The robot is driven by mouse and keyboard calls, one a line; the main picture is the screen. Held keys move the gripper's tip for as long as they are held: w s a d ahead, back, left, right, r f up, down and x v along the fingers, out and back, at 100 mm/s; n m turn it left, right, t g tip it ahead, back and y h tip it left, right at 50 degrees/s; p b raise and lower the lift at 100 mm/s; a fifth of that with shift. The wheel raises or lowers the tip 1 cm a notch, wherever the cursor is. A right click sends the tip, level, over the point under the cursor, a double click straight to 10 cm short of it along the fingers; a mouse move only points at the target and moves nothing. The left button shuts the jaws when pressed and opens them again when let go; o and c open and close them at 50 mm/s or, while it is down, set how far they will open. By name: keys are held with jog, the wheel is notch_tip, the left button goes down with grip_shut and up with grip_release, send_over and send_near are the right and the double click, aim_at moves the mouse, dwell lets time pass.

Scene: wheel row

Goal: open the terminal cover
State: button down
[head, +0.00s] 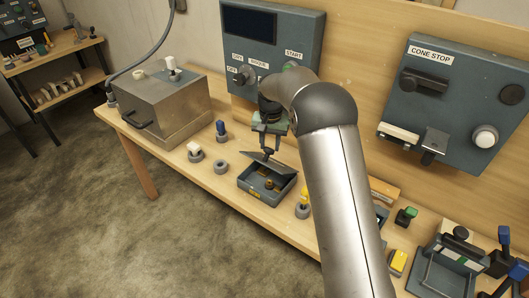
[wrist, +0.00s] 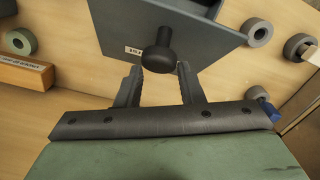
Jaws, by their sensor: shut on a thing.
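The terminal box (head: 252,190) is a small dark grey box on the bench, with brass-coloured terminals (head: 269,184) visible inside it. Its cover (head: 256,162) is a dark plate, tilted up above the back part of the box, so the front part lies open. My gripper (head: 267,150) is above the cover, shut on its black knob. In the wrist view the knob (wrist: 158,58) stands up from the cover (wrist: 110,22) between the tips of my two fingers (wrist: 158,75). The cover hides most of the box's inside there.
A metal case (head: 160,105) stands to the left. Grey rings (head: 220,166) and a yellow-topped peg (head: 304,198) are close to the box. Wall panels stand behind, one labelled CONE STOP (head: 455,100). My arm hides part of the bench's middle.

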jog(key=shift+w+d+f, duration=0.1)
jog(key=shift+w+d, duration=0.4)
jog(key=shift+d, duration=0.4)
jog(key=shift+w+d+f, duration=0.1)
jog(key=shift+w+d, duration=0.5)
jog(key=shift+w, duration=0.25)
jog(key=c, duration=1.4)
grip_release()
jog(key=shift+d, duration=0.25)
jog(key=o, duration=0.4)
jog(key=shift+a+r, duration=0.15)
jog(key=shift+r, duration=0.05)
jog(key=r+b, duration=0.1)
jog(key=r, duration=1.6)
jog(key=shift+a+r, duration=0.2)
